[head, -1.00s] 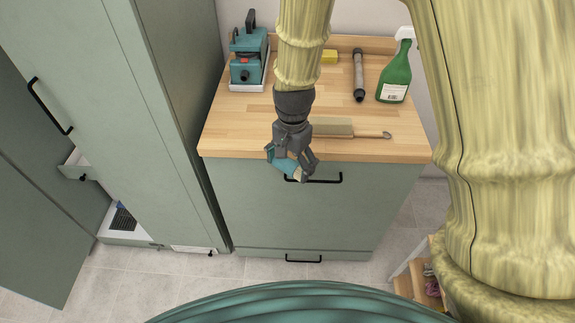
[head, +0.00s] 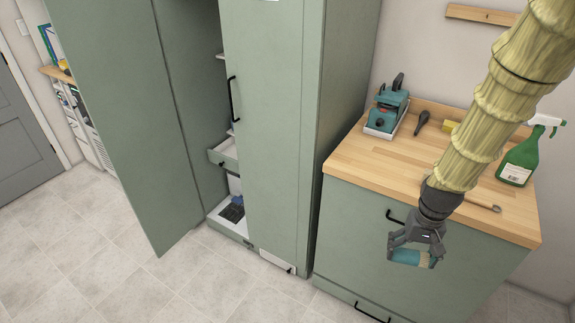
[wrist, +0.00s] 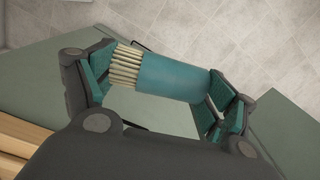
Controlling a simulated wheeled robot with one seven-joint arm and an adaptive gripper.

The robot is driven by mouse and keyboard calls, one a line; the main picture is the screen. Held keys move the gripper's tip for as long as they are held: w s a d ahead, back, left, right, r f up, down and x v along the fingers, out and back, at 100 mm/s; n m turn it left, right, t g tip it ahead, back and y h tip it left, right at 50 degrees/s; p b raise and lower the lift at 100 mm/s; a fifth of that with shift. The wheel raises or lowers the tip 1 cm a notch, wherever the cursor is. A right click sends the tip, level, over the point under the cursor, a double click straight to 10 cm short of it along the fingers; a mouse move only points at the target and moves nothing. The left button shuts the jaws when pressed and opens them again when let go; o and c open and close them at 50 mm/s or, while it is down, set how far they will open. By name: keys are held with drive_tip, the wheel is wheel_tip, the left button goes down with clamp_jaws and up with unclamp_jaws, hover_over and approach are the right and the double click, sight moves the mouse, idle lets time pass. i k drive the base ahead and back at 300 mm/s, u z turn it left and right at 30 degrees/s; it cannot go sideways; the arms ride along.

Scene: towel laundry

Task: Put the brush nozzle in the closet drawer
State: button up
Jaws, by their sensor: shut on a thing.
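My gripper (head: 413,257) is shut on the brush nozzle (head: 407,257), a teal cylinder with pale bristles at one end. In the wrist view the nozzle (wrist: 167,76) lies across between the two finger pads. They hold it in the air in front of the counter cabinet. The tall green closet (head: 268,130) stands to the left with one door swung open. Inside it, an upper drawer (head: 224,157) is partly pulled out. A lower drawer (head: 227,229), also pulled out near the floor, holds a dark item and something blue.
The wooden counter (head: 370,160) holds a teal machine (head: 388,110), a dark nozzle (head: 422,121) and a green spray bottle (head: 521,158). The open closet door (head: 125,110) stands out into the room on the left. The tiled floor (head: 130,270) in front is clear.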

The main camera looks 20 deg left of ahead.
sight(235, 154)
drive_tip(key=z, duration=0.1)
drive_tip(key=k, duration=0.3)
drive_tip(key=u, duration=1.15)
drive_tip(key=i, duration=0.8)
drive_tip(key=u, duration=0.9)
drive_tip(key=i, duration=1.35)
drive_tip(key=z, duration=0.75)
drive_tip(key=i, duration=0.85)
drive_tip(key=z, duration=0.6)
